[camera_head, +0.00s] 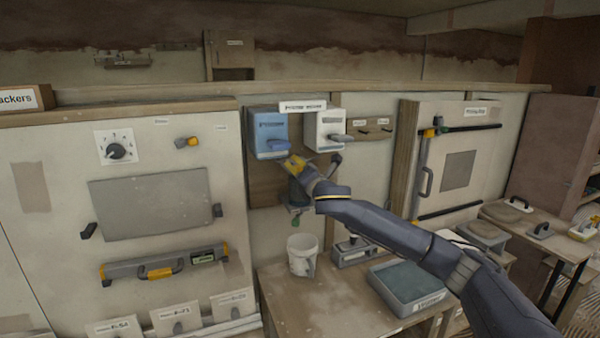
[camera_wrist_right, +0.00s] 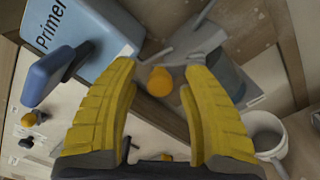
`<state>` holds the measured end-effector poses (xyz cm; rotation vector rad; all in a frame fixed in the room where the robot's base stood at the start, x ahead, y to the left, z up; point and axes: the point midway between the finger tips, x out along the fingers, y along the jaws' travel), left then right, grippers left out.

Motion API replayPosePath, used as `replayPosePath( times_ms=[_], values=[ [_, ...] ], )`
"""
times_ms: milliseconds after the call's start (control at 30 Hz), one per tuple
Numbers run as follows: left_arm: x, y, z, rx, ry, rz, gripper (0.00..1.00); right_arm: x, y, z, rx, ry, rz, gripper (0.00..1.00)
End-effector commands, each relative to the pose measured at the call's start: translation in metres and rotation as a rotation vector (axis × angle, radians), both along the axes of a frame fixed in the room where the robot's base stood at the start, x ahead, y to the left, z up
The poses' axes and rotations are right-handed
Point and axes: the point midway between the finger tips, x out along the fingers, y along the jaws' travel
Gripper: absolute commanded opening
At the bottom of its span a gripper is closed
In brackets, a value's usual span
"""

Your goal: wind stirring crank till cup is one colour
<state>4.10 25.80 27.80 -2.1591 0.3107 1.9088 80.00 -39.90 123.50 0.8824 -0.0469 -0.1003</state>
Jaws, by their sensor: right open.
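My right gripper (camera_head: 296,165) is at the wall station, below the blue dispenser. In the wrist view its two yellow fingers (camera_wrist_right: 159,70) are spread, with an orange knob (camera_wrist_right: 160,82) showing in the gap beyond them; the fingers do not appear closed on it. The knob seems to belong to the stirring crank, whose grey metal parts (camera_wrist_right: 190,42) lie beside it. A grey cup (camera_wrist_right: 228,76) is just right of the knob, partly hidden by the right finger. The dark cup (camera_head: 296,193) also shows below the gripper in the head view. Its contents and colour are hidden. My left gripper is out of view.
The blue primer dispenser (camera_head: 268,130) and a white dispenser (camera_head: 325,128) hang close above the gripper. A white bucket (camera_head: 301,258) stands on the bench below, left of a grey tray (camera_head: 405,285). The front left of the bench (camera_head: 315,308) is clear.

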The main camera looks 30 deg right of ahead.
Motion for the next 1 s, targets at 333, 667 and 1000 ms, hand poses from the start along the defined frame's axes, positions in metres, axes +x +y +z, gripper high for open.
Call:
replayPosePath(
  times_ms=[333, 667, 1000],
  values=[
    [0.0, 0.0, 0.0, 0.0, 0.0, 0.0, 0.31, -0.033, 0.003, 0.0, -0.001, 0.0, 0.001, 0.46],
    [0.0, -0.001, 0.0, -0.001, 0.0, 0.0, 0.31, -0.087, 0.009, -0.001, -0.001, 0.001, 0.001, 0.46],
    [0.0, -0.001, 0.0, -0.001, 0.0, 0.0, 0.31, -0.117, 0.013, 0.0, 0.0, -0.001, 0.001, 0.46]
  ],
)
